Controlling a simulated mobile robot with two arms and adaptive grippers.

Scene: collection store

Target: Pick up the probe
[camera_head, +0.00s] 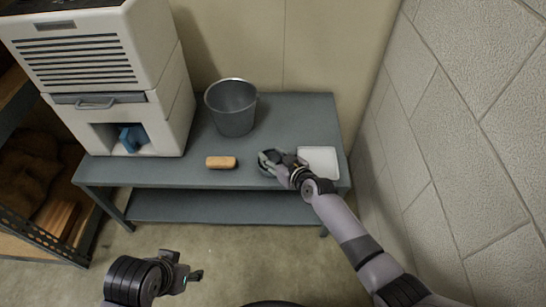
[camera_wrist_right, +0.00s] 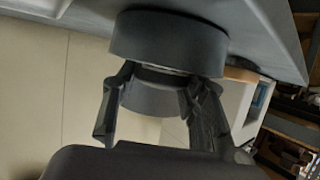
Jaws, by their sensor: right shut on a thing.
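The probe seems to be a dark grey round body with a wide disc and a narrower neck (camera_wrist_right: 148,97), seen between the fingers in the right wrist view. My right gripper (camera_wrist_right: 152,112) is shut on its neck. In the head view my right gripper (camera_head: 268,163) is over the front right of the grey workbench (camera_head: 170,172), and the dark body is mostly covered by it. I cannot tell whether the disc touches the bench top. My left gripper (camera_head: 192,268) is low at the front, over the floor, with its fingers apart and empty.
An orange-tan block (camera_head: 221,162) lies left of the right gripper. A grey bucket (camera_head: 232,108) stands behind. A white tray (camera_head: 322,158) lies to the right. A white machine (camera_head: 165,110) fills the bench's left end. A block wall (camera_head: 455,120) bounds the right.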

